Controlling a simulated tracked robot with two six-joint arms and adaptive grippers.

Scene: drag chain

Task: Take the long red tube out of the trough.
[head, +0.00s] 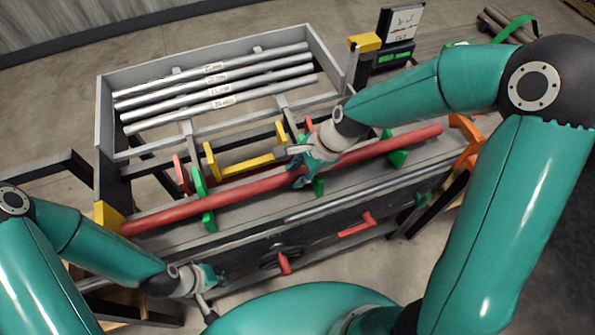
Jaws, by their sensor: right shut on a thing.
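The long red tube (245,190) runs slantwise across the bench, from its yellow left end block to near an orange bracket on the right. It lies along the grey trough (262,207) by several green supports; whether it touches them is unclear. My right gripper (303,178) is shut on the tube near its middle, reaching down from above and hiding a short piece. My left gripper (212,278) is low at the front left, apart from the tube, beside a grey lever (206,307). Its fingers are too small to read.
A grey rack (103,110) with several labelled silver tubes (215,82) stands behind. A yellow bar (248,165) lies behind the tube. The orange bracket (466,142) is near its right end. Red handles (357,225) sit on the front. A display box (393,57) stands at the back.

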